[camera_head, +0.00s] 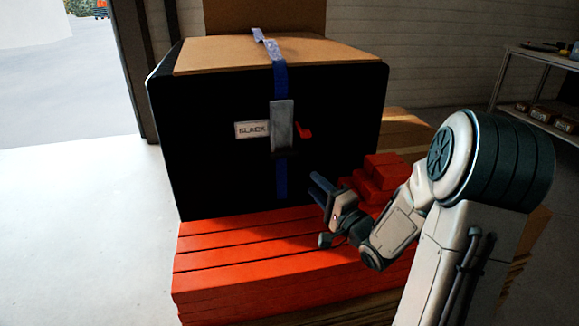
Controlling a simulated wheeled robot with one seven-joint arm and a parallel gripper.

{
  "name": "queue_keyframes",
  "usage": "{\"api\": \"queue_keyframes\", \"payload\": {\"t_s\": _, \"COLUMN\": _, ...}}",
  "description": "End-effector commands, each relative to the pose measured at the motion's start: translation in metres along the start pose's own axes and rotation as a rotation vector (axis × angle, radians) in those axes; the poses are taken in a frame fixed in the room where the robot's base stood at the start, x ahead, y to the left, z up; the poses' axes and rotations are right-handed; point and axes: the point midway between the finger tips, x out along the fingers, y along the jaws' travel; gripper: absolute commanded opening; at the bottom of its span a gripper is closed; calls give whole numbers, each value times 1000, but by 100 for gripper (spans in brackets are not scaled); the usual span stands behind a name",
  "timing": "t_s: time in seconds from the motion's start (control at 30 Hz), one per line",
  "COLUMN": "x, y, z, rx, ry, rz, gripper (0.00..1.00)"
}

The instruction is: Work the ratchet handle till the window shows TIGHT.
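A ratchet with a grey upright handle (282,122) sits on the front of a large black case (215,165). A blue strap (281,180) runs over the case top and down its front, through the ratchet. A white label window (252,129) left of the handle reads SLACK. A small red tab (305,130) sticks out right of the handle. My gripper (317,186) is below and right of the handle, apart from it in the picture. Its blue-grey fingers are seen from the side, and the gap between them is not clear. Nothing shows in them.
The case rests on red slatted boards (260,262), with a brown board (225,54) on top. Red blocks (376,178) sit behind my gripper. A metal shelf (545,90) with small items stands at the far right. The floor at left is clear.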

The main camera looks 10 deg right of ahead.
Motion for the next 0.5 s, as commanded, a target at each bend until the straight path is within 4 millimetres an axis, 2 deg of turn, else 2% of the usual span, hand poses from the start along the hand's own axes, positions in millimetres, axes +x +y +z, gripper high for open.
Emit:
{"api": "queue_keyframes", "payload": {"t_s": 0.3, "x": 68, "y": 2, "z": 2, "rx": -4, "ry": -4, "rz": -2, "gripper": 40}}
{"api": "queue_keyframes", "payload": {"t_s": 0.5, "x": 102, "y": 2, "z": 1, "rx": -3, "ry": -1, "rz": -1, "gripper": 40}}
